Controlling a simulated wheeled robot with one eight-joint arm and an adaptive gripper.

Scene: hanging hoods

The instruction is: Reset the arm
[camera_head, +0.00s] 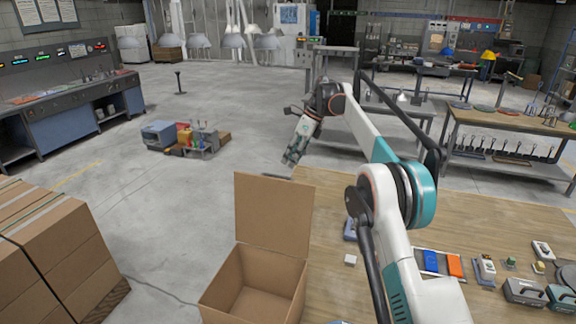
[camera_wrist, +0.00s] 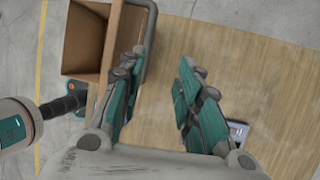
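My arm (camera_head: 378,145) reaches out from the lower right over the wooden table (camera_head: 330,205), bent at the elbow. My gripper (camera_head: 291,158) hangs in the air, pointing down, beyond the raised flap of a cardboard box (camera_head: 255,290) in the head view. In the wrist view the two teal fingers of my gripper (camera_wrist: 160,75) stand apart with only the bare tabletop (camera_wrist: 235,70) showing between them. The cardboard box (camera_wrist: 85,35) lies to the left of the fingers there. My gripper touches nothing that I can see.
Small items, including a blue-and-orange tray (camera_head: 438,263) and grey cases (camera_head: 525,291), lie on the table at the right. Stacked cartons (camera_head: 50,250) stand at the left. A workbench (camera_head: 510,125) is at the right rear. The floor (camera_head: 130,190) left of the table is mostly clear.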

